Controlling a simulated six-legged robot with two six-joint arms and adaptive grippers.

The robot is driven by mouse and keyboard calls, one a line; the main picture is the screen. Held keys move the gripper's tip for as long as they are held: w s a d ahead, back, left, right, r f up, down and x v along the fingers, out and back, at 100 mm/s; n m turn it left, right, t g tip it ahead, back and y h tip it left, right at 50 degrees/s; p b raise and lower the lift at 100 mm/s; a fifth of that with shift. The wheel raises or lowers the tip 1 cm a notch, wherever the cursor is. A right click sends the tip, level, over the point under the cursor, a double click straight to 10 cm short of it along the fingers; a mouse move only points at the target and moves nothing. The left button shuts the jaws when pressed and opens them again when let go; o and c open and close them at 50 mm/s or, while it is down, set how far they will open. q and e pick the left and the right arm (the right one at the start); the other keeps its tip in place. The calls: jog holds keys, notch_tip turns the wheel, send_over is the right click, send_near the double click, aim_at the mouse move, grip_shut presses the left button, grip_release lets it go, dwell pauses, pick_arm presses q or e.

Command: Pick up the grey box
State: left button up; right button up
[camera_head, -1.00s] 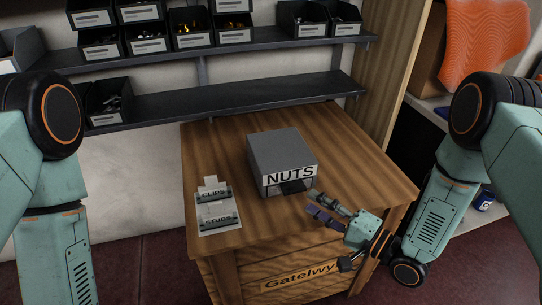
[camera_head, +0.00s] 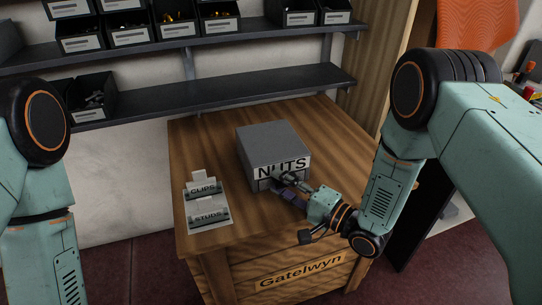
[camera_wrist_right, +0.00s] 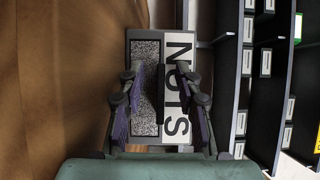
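The grey box (camera_head: 270,143) stands on the wooden table, with a white "NUTS" label on its front face. In the right wrist view, the box front (camera_wrist_right: 180,62) appears turned on its side, with a speckled panel beside the label and a dark bar across the middle. My right gripper (camera_head: 282,187) is at the lower part of this face and hides some of it. In the right wrist view its fingers (camera_wrist_right: 161,95) are spread apart, one on each side of the dark bar. Contact cannot be told. My left gripper is out of view.
Small holders labelled "CLIPS" (camera_head: 203,189) and "STUDS" (camera_head: 209,215) stand left of the box on the wooden table (camera_head: 330,150). Behind is a dark shelf (camera_head: 230,93) with bins above it. The table top right of the box is clear.

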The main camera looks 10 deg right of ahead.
jog(key=shift+c, duration=0.3)
grip_shut()
jog(key=shift+r, duration=0.15)
dwell(0.3)
